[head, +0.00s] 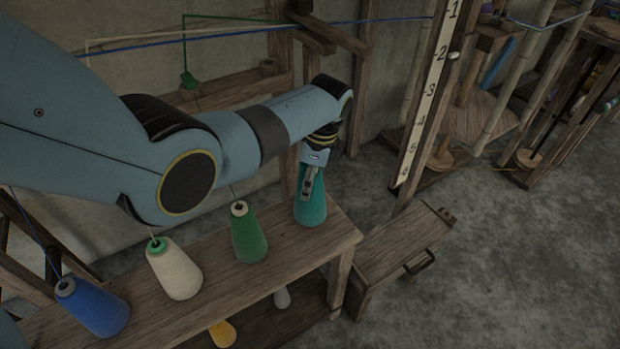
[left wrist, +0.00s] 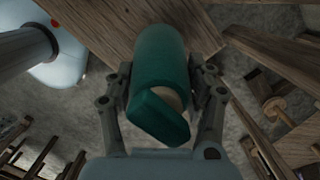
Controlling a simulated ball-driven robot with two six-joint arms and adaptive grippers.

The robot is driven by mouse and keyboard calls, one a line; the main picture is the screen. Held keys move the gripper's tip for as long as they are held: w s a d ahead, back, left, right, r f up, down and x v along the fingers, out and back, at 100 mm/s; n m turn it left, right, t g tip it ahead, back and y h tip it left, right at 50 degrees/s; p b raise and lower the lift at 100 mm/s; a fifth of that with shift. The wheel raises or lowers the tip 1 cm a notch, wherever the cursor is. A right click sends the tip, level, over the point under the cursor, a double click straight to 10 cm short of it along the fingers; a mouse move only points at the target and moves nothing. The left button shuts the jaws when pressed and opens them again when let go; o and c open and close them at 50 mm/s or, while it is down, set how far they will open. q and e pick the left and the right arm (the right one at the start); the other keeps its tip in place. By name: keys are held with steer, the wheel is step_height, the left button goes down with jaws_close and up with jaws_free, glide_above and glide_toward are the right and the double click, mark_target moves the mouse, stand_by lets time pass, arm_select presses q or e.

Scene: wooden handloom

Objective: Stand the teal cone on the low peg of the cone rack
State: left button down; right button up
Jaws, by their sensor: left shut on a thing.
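The teal cone (head: 312,208) is upright at the right end of the upper board (head: 205,285) of the wooden cone rack. My left gripper (head: 311,182) comes down from above and is shut on its upper part. In the left wrist view, the teal cone (left wrist: 160,62) lies between the two fingers of the left gripper (left wrist: 162,90), which press on its sides. I cannot tell whether the cone's base touches the board. The low peg does not show clearly. My right gripper is not in view.
Green (head: 247,235), cream (head: 174,270) and blue (head: 92,307) cones stand on the upper board, left of the teal one. Yellow (head: 222,333) and pale (head: 282,297) cones show below. A wooden bench (head: 400,250) stands right. Open floor (head: 500,270) lies beyond.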

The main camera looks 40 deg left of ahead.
arm_select(q)
steer(key=shift+f, duration=0.1)
stand_by(0.3)
steer(key=shift+f+b, duration=0.75)
steer(key=shift+f, duration=0.2)
stand_by(0.3)
steer(key=shift+c, duration=2)
jaws_free()
steer(key=shift+o, duration=0.3)
steer(key=o, duration=0.3)
steer(key=shift+o, duration=0.2)
